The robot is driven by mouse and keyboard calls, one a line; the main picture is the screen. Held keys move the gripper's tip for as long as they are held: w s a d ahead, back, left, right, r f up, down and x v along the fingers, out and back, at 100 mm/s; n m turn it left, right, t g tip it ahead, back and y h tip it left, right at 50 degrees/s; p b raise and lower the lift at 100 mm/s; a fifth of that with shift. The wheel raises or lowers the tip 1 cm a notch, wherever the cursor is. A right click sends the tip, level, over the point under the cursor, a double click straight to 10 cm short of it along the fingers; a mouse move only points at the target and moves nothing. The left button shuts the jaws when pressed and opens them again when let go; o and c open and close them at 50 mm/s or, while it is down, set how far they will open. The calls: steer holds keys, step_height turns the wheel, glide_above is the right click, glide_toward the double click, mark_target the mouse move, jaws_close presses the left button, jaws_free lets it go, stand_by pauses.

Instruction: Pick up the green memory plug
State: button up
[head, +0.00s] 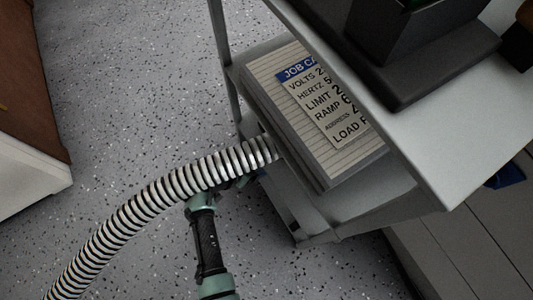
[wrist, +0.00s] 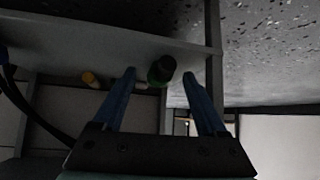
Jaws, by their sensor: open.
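A short dark cylinder with a green side, likely the green memory plug (wrist: 161,70), shows in the wrist view on the edge of a grey shelf (wrist: 100,42). My gripper (wrist: 160,76) has its two blue fingers apart, with the plug between or just beyond their tips. I cannot tell how deep the plug sits between them, and neither finger clearly touches it. In the head view the plug cannot be made out, and my gripper is mostly hidden behind the corrugated hose and the cart.
A yellow-ended piece (wrist: 90,78) lies left of the plug, and a dark cable (wrist: 22,100) hangs at far left. In the head view a ribbed hose (head: 150,196) runs to the cart. A job card (head: 325,103) lies on the cart's lower shelf, below a grey top (head: 420,130).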

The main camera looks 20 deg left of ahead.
jaws_close()
steer(key=shift+r, duration=0.1)
stand_by(0.4)
